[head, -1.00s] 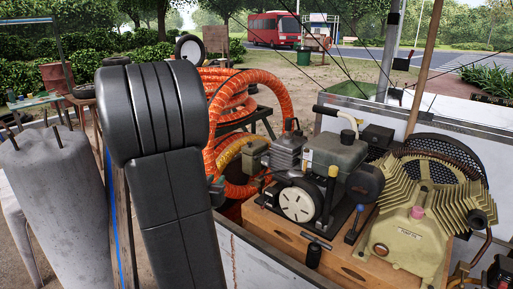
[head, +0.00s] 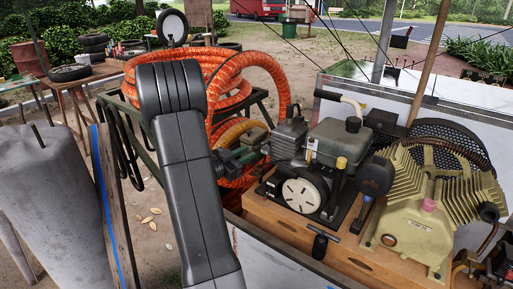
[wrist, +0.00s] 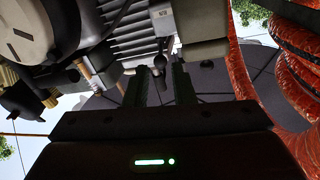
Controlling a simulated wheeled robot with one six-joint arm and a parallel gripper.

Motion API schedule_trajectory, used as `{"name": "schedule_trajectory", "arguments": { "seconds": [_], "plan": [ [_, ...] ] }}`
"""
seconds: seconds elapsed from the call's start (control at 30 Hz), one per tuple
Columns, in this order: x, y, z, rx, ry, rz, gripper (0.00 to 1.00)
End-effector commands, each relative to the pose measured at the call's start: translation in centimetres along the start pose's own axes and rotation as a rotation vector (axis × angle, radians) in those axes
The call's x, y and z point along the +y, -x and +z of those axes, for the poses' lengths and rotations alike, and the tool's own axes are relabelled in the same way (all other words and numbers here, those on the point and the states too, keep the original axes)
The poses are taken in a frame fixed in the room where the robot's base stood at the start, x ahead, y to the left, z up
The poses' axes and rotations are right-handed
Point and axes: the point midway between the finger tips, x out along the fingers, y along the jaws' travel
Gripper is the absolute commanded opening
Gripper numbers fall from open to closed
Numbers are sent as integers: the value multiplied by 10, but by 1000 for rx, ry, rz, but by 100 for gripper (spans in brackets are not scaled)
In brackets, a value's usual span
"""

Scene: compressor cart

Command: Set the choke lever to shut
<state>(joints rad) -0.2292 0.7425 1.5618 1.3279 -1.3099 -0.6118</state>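The small engine (head: 325,150) stands on a wooden box in the cart. I see no contact. In the head view this lever cannot be made out.
A tan finned compressor (head: 425,220) stands right of the engine. Orange hose (head: 190,75) is coiled behind my arm. A grey cylinder (head: 50,190) stands at left.

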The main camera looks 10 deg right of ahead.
Motion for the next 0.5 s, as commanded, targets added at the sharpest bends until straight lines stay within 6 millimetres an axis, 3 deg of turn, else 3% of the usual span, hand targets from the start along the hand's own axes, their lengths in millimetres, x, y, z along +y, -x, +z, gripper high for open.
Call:
{"name": "schedule_trajectory", "arguments": {
  "seconds": [0.2, 0.5],
  "plan": [
    [0, -37, -1, 1, 0, 1, 23],
    [0, -53, 0, 0, 1, -1, 23]
  ]
}}
